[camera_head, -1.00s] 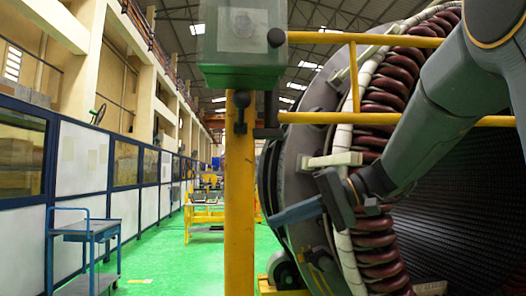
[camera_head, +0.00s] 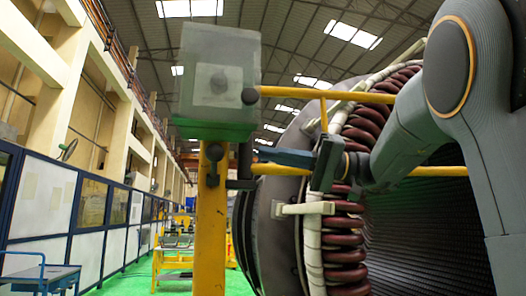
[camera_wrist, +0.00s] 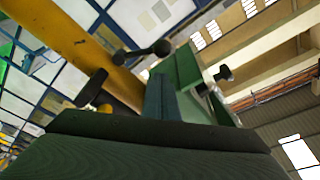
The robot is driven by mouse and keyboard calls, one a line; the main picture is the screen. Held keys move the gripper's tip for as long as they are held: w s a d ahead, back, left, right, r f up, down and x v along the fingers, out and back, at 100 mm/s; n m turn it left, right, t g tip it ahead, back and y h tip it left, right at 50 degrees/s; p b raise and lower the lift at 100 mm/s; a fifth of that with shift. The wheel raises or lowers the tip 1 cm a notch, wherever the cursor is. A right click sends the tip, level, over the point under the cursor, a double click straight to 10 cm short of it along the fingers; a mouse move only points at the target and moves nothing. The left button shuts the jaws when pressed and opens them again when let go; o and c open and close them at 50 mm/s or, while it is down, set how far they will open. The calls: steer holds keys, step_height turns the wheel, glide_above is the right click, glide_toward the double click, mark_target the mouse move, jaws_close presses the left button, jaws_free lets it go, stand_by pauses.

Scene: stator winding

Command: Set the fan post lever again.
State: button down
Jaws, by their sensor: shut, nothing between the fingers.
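The yellow fan post (camera_head: 209,225) stands at the middle left and carries a grey-green box (camera_head: 217,85). Below the box, a black lever with a round knob (camera_head: 215,152) is on the post; a lever with a ball end also shows in the wrist view (camera_wrist: 142,52). A dark bar (camera_head: 244,165) hangs just right of it. My gripper (camera_head: 262,154) is shut and empty, its tip pointing left close to that bar. I cannot tell whether they touch. In the wrist view my fingers (camera_wrist: 158,90) point up beside the green box.
Yellow rails (camera_head: 330,93) run right from the post, above and below my gripper. The large stator with red-brown coils (camera_head: 345,240) stands close behind my arm. A blue cart (camera_head: 42,280) is at the lower left. A black knob (camera_head: 249,96) sticks out at the box's side.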

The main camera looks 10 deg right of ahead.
mark_target(214, 166)
steer(key=p+x, duration=0.3)
steer(key=x, duration=0.5)
steer(key=shift+a+f, duration=0.1)
steer(key=shift+a, duration=0.1)
